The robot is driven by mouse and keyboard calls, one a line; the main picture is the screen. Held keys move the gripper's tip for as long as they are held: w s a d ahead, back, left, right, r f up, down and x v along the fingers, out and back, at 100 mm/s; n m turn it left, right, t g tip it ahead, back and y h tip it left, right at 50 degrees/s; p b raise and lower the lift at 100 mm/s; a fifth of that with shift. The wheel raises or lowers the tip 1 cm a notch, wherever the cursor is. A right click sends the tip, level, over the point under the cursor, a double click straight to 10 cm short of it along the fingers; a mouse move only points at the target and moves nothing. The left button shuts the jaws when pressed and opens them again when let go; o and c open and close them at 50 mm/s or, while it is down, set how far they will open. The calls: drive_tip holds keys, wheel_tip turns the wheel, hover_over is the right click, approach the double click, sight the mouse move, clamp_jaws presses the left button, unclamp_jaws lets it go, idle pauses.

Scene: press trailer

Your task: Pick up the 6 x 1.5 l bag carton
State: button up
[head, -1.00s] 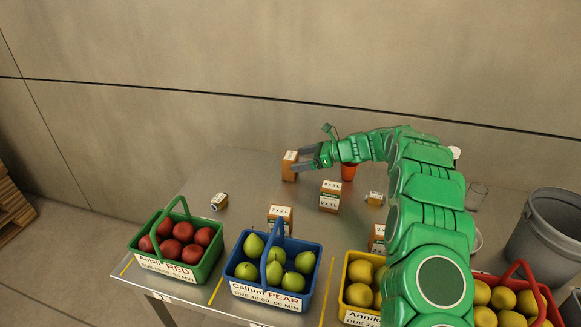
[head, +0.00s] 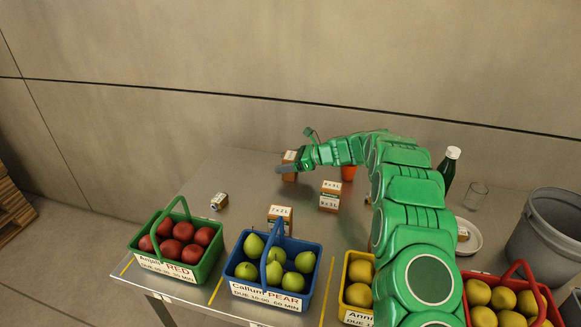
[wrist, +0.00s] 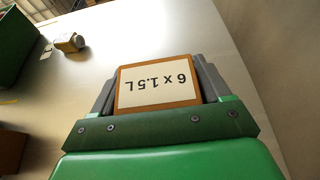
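The 6 x 1.5 l bag carton (wrist: 157,81) is a small brown box with a white top label, which reads "6 x 1.5 L" upside down in the wrist view. In the head view the carton (head: 290,157) stands upright at the back of the steel table. My gripper (head: 287,168) reaches it from the right, low over the table. In the wrist view my gripper (wrist: 156,85) has one grey finger on each side of the carton, very close to its sides. I cannot tell whether both fingers press on it.
Two other labelled cartons, one reading 8 x 3 L (head: 330,196) and one 12 L (head: 280,217), stand nearer the front. An orange cup (head: 348,173) is just right of my gripper. Fruit baskets (head: 276,291) line the front edge.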

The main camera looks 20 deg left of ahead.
sight(286, 155)
drive_tip(key=c, duration=0.7)
wheel_tip(286, 155, up, 3)
drive_tip(key=shift+r, duration=0.2)
drive_tip(key=shift+s+d+r, duration=1)
drive_tip(key=shift+s+r, duration=0.6)
drive_tip(key=shift+s, duration=0.5)
drive_tip(key=shift+s+d+r, duration=1.05)
drive_tip(key=shift+s+r, duration=0.6)
drive_tip(key=shift+s, duration=0.45)
drive_tip(key=shift+s+d+r, duration=1)
drive_tip(key=shift+s+r, duration=0.6)
drive_tip(key=shift+s, duration=0.5)
